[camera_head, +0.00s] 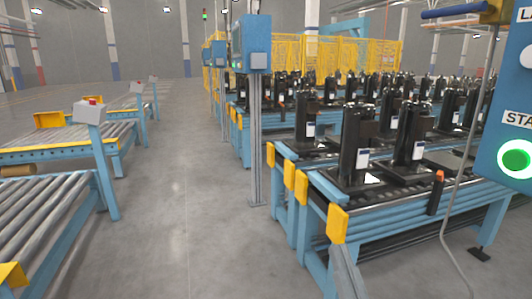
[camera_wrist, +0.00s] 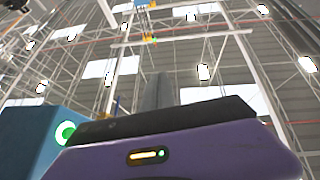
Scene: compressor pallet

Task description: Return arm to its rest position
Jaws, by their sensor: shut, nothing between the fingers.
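My gripper (camera_wrist: 158,78) shows in the wrist view as a narrow grey upright shape rising behind a dark bar. It is shut and empty. Below it is my own purple wrist housing, with a small lit strip. The wrist view looks up toward the roof beams and lamps, and nothing touches the fingers there. I cannot make out my gripper in the head view.
A blue control box (camera_head: 505,125) with a green button stands close at the right; a blue box with a green light (camera_wrist: 35,140) shows at left in the wrist view. Black compressors (camera_head: 357,145) fill the blue conveyor (camera_head: 400,220). Roller conveyors (camera_head: 45,215) stand left, with clear floor (camera_head: 190,200) between.

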